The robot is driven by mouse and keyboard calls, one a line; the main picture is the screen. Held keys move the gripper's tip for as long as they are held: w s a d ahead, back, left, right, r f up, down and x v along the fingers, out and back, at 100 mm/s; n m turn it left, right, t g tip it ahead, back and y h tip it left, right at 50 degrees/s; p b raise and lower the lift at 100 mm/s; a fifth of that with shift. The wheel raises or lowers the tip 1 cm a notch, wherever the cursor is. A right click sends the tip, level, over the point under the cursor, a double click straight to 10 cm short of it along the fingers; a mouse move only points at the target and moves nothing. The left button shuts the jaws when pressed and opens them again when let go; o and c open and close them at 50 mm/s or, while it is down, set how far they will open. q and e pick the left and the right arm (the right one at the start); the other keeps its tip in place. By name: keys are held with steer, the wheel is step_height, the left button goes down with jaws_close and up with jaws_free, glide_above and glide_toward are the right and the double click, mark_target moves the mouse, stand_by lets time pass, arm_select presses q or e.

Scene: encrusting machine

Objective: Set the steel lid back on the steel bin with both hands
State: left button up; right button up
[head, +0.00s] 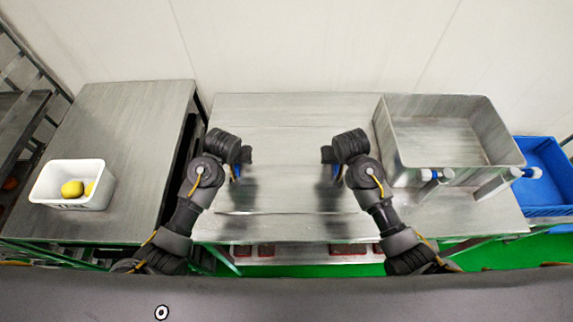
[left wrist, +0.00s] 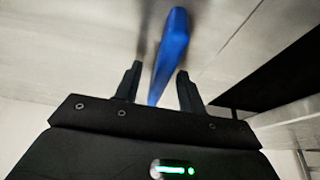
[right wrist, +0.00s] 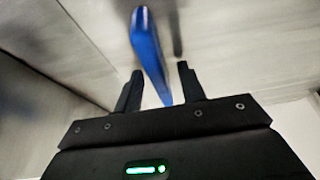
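The steel lid (head: 287,180) is a flat grey sheet on the middle steel table, hard to tell apart from the tabletop. A blue handle shows at each side of it, in the left wrist view (left wrist: 172,50) and the right wrist view (right wrist: 148,45). My left gripper (left wrist: 158,78) is open, with the left handle between its fingers and gaps beside it. My right gripper (right wrist: 160,76) is open around the right handle in the same way. The steel bin (head: 440,165) stands open-topped and empty at the right of the table.
A blue crate (head: 545,165) is at the far right. A wall closes off the back.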

arm_select(q)
steer(key=shift+c, duration=0.4)
arm_select(e)
steer(key=shift+c, duration=0.4)
arm_select(q)
jaws_close()
arm_select(e)
jaws_close()
